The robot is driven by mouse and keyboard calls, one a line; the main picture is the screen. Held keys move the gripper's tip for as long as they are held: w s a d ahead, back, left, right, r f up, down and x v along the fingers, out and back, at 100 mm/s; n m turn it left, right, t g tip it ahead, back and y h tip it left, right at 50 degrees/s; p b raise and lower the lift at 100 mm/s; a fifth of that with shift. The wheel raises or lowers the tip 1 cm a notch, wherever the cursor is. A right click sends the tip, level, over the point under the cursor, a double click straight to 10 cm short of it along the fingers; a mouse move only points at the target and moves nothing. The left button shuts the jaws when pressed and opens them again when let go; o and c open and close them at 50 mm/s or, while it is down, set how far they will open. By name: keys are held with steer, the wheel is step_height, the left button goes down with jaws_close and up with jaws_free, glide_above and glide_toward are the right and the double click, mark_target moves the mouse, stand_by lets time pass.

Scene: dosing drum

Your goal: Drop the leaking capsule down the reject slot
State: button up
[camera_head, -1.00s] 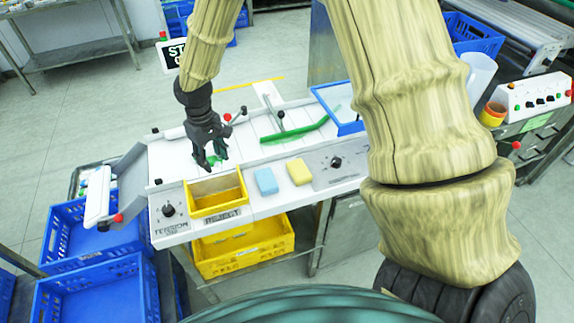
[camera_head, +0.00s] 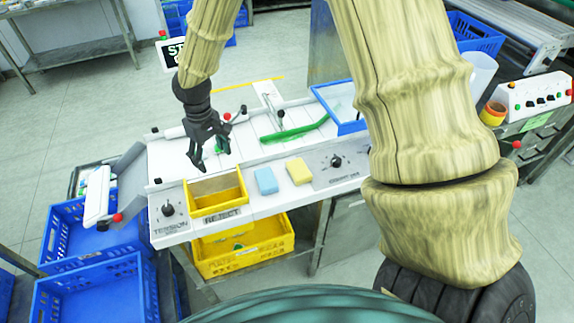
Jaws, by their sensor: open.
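My gripper (camera_head: 211,158) is open over the white worktop, just behind the yellow-framed reject slot (camera_head: 241,184) with its REJECT label. No capsule shows clearly between its fingers. A green patch (camera_head: 222,145) lies on the worktop beside the fingers; I cannot tell if it is a spill or a capsule. A yellow bin (camera_head: 212,266) stands below the slot. A small dark green thing (camera_head: 238,247) shows inside it, too small to name surely. The bottom of the slot is partly hidden by its front wall.
A blue sponge (camera_head: 266,181) and a yellow sponge (camera_head: 299,171) lie right of the slot. A long green strip (camera_head: 295,132) and a blue tray (camera_head: 322,97) are farther back right. A TENSION dial (camera_head: 168,209) is at left. Blue crates (camera_head: 95,290) stand on the floor.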

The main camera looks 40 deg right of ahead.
step_height(320, 180, up, 11)
stand_by(0.4)
stand_by(0.4)
